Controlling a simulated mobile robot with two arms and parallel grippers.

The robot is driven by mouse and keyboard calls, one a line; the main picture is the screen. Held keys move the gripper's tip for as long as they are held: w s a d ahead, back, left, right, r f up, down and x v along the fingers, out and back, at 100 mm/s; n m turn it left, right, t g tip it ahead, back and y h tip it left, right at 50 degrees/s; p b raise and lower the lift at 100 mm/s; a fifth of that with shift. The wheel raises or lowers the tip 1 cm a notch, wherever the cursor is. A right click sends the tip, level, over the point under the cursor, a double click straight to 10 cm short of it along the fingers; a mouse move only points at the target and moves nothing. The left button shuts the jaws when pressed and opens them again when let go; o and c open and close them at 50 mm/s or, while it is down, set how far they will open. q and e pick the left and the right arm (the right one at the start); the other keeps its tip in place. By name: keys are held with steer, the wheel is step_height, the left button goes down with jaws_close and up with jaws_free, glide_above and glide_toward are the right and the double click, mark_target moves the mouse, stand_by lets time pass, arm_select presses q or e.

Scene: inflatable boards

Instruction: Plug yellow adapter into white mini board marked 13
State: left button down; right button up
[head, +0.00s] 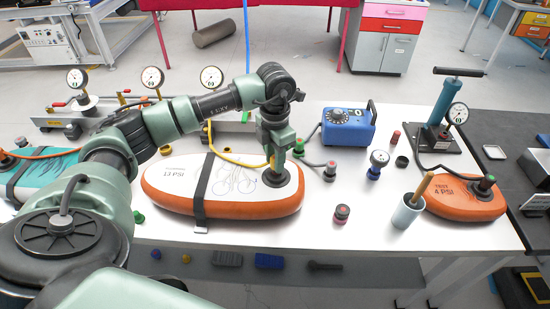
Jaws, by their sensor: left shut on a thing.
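The white mini board (170,186) marked 13 PSI, with an orange rim and a dark strap, lies on the white table. Its dark round valve (290,183) is at its right end. My left gripper (277,170) points down right over this valve and is shut on the end of the yellow hose, where the yellow adapter is mostly hidden by the fingers. The yellow hose (237,162) runs from the back left down to the gripper. I cannot tell whether the adapter is seated in the valve or just above it. My right gripper is not in view.
An orange board marked 4 PSI (463,201) lies farther right; a teal board (45,172) lies left.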

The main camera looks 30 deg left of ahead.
arm_select(q)
steer(key=shift+f+b, duration=0.55)
steer(key=shift+f, duration=0.25)
steer(key=c, duration=1)
jaws_free()
steer(key=shift+r, duration=0.1)
step_height(320, 180, up, 8)
steer(key=shift+f+b, duration=0.1)
steer(key=shift+b, duration=0.75)
